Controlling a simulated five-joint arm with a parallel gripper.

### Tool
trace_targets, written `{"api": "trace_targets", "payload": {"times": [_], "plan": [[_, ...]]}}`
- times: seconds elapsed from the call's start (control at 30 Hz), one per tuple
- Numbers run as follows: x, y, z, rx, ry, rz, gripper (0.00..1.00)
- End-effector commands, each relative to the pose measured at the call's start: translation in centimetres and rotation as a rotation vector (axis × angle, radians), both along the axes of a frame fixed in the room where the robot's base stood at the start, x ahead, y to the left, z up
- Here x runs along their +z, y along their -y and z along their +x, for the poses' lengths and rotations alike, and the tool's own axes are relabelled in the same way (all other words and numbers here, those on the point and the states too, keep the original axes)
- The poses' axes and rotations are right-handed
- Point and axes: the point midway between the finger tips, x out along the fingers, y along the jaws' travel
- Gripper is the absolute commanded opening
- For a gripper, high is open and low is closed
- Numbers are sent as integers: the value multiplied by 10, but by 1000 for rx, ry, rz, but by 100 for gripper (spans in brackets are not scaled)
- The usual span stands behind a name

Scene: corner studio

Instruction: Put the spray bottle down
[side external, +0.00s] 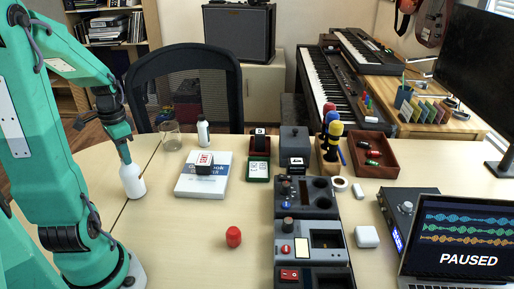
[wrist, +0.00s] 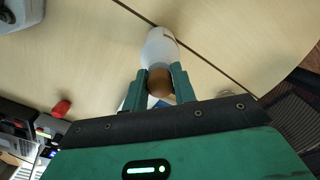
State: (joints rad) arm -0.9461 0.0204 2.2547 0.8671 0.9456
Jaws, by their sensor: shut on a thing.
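The spray bottle (side external: 132,181) is a white bottle at the left of the table in the side view. My gripper (side external: 124,154) is above it, shut on its top, and the bottle hangs nearly upright below the jaws. In the wrist view the white bottle body (wrist: 159,46) points away from me, and a brown top (wrist: 159,83) sits between the two green fingers of my gripper (wrist: 160,71). The bottle's base is at or just above the table (side external: 170,237); I cannot tell whether it touches.
A clear glass (side external: 171,136) and a small white bottle with a dark cap (side external: 203,132) stand behind. A book (side external: 203,187) with a small box lies to the right. A red object (side external: 233,237) stands in front. The front left table is mostly clear.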

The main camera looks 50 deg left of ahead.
Motion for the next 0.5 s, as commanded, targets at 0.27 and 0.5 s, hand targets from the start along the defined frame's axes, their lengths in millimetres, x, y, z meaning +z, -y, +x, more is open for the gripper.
{"api": "trace_targets", "payload": {"times": [0.27,0.5], "plan": [[-1,0,0,0,1,2,0],[-4,0,0,0,0,0,36]]}}
